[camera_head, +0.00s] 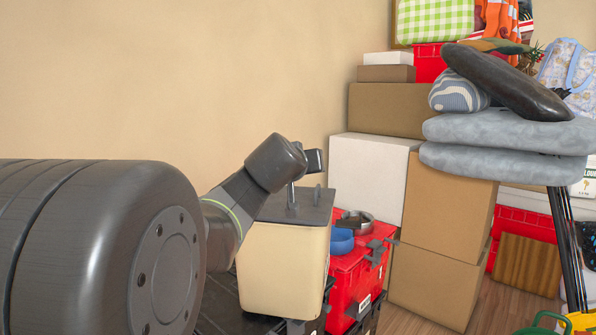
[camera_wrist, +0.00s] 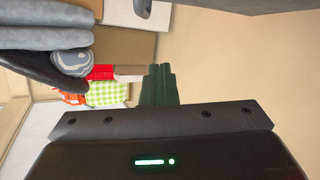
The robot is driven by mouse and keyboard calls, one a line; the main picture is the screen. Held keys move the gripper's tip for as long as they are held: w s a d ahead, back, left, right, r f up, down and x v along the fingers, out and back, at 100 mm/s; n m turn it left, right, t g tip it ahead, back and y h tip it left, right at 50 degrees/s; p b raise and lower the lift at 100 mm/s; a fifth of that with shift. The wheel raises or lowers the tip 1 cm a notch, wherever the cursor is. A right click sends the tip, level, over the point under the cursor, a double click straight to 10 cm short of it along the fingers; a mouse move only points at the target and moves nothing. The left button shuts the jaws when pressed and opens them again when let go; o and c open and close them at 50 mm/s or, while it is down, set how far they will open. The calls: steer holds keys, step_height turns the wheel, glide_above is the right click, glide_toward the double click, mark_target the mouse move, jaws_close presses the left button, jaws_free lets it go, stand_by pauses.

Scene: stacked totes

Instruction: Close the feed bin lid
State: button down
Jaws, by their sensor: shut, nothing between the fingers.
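The feed bin (camera_head: 284,268) is a cream tub standing in front of the wall, left of a red crate. Its dark grey lid (camera_head: 308,212) lies across the top and looks flat, with no clear gap on the side I see. A thin upright handle shows on the lid. My gripper (camera_head: 315,161) is above the lid's back part; whether it touches the lid is hard to tell. In the wrist view my gripper's dark green fingers (camera_wrist: 158,84) are together with nothing between them.
Cardboard boxes (camera_head: 447,210) and grey cushions (camera_head: 505,132) are stacked at the right. The wall (camera_head: 180,80) behind is bare, with free room above the bin.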

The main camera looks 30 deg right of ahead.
steer(key=v, duration=1)
steer(key=shift+p, duration=0.35)
steer(key=shift+w+d+f, duration=0.1)
steer(key=shift+f, duration=0.05)
steer(key=b, duration=0.1)
glide_above(308, 206)
steer(key=f, duration=0.2)
steer(key=shift+w+a+f, duration=0.3)
steer(key=shift+a+f, duration=0.05)
steer(key=f+b, duration=0.2)
steer(key=f, duration=0.1)
steer(key=shift+s+d, duration=0.1)
steer(key=shift+d, duration=0.25)
steer(key=shift+s+d+f+b, duration=0.1)
steer(key=shift+f+b, duration=0.4)
steer(key=shift+r, duration=0.2)
